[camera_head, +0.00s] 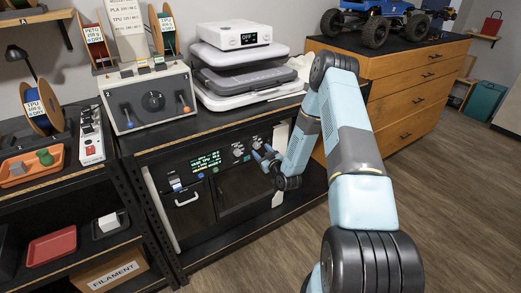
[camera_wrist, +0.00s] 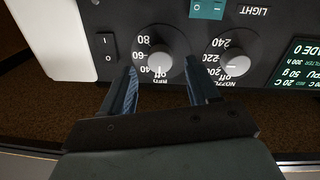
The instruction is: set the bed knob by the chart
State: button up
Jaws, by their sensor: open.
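In the wrist view, which shows the panel upside down, the bed knob (camera_wrist: 160,58) is a round grey knob with a scale reading 40, 60 and 80 and an "off" mark beside it. My gripper (camera_wrist: 161,68) is open, with one fingertip on each side of this knob; I cannot tell whether they touch it. In the head view my gripper (camera_head: 267,156) is at the printer's front panel, beside the bed knob (camera_head: 256,143). The white chart (camera_head: 128,30) stands on the grey control box; its upper part is cut off and its small print is hard to read.
The nozzle knob (camera_wrist: 232,66), with 200 to 240 marks, sits close beside the right finger. A rocker switch (camera_wrist: 107,47) lies to the left. A green-lit display (camera_head: 207,163) is on the panel. A wooden drawer cabinet (camera_head: 420,100) stands right of my arm.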

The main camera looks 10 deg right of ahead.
aim_at(259, 146)
jog(key=shift+x, duration=1.45)
jog(key=shift+c, duration=0.4)
jog(key=c, duration=0.9)
jog(key=shift+c, duration=0.3)
jog(key=shift+d, duration=0.1)
jog(key=m, duration=0.4)
jog(key=shift+m, duration=0.3)
jog(key=shift+d+r+m, duration=0.1)
jog(key=shift+d+m, duration=0.05)
jog(key=shift+m, duration=1.85)
jog(key=shift+w, duration=0.1)
